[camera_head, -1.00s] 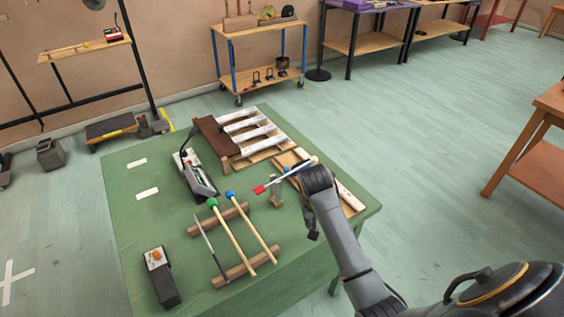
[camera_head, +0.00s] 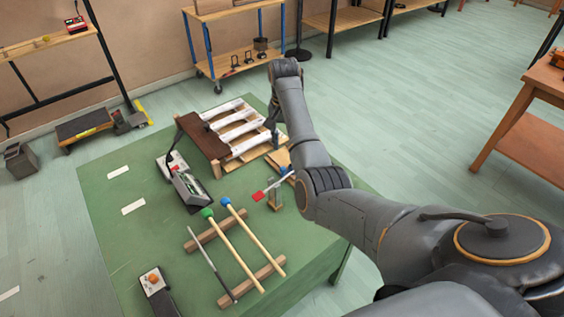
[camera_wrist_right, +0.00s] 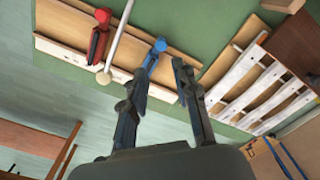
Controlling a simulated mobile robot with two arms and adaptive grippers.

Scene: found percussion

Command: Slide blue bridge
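The blue bridge (camera_wrist_right: 159,46) shows in the right wrist view as a small blue piece at the wooden board (camera_wrist_right: 180,35). It is just beyond the left-hand fingertip of my right gripper (camera_wrist_right: 165,66), which partly covers it; I cannot tell whether they touch. The right gripper is open with a clear gap between its fingers. In the head view this gripper (camera_head: 272,118) is small and dark beside the white bars, and my right arm hides much of the board. My left gripper is not in view.
A red piece (camera_wrist_right: 97,40) and a pale rod (camera_wrist_right: 119,35) lie left of the bridge. The white-barred instrument (camera_head: 237,131) stands close by. Two mallets (camera_head: 238,240) lie on wooden rests on the green table (camera_head: 120,235), whose left part has free room.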

